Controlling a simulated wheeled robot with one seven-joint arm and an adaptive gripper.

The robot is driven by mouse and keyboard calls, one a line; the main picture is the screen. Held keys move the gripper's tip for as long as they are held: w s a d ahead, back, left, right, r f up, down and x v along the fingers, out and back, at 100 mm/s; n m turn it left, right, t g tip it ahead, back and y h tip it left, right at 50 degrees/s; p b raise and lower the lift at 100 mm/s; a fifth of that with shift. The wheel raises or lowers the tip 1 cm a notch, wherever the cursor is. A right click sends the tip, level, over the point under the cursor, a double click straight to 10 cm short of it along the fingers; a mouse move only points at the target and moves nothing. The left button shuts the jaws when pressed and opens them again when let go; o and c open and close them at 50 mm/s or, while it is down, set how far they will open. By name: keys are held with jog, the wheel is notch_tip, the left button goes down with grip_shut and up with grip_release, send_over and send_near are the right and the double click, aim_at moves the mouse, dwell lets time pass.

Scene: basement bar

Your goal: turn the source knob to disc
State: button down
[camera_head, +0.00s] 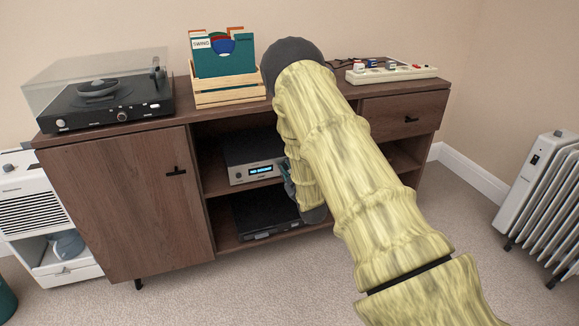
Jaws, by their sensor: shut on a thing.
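A silver-fronted amplifier (256,160) with a lit blue display (261,170) stands on the upper open shelf of the wooden cabinet. The display's text is too small to read surely. My gripper (287,174) is at the right part of the amplifier's front, mostly behind my own arm. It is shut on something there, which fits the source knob. The knob itself and the fingertips are hidden, so the knob's setting cannot be seen.
A black disc player (264,216) sits on the shelf below. A turntable (108,101), a record crate (228,92) and a power strip (391,73) are on the cabinet top (185,104). A white radiator (545,185) stands at right. Carpet in front is clear.

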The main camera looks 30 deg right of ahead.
jog(key=shift+s+d+n+p, duration=0.15)
jog(key=shift+n+p, duration=0.8)
jog(key=shift+n, duration=1.25)
jog(key=c, duration=1.4)
grip_release()
jog(key=shift+d, duration=0.1)
jog(key=shift+o, duration=0.4)
jog(key=shift+a, duration=0.2)
jog(key=v, duration=1.1)
jog(key=shift+s, duration=0.35)
jog(key=shift+f, duration=0.1)
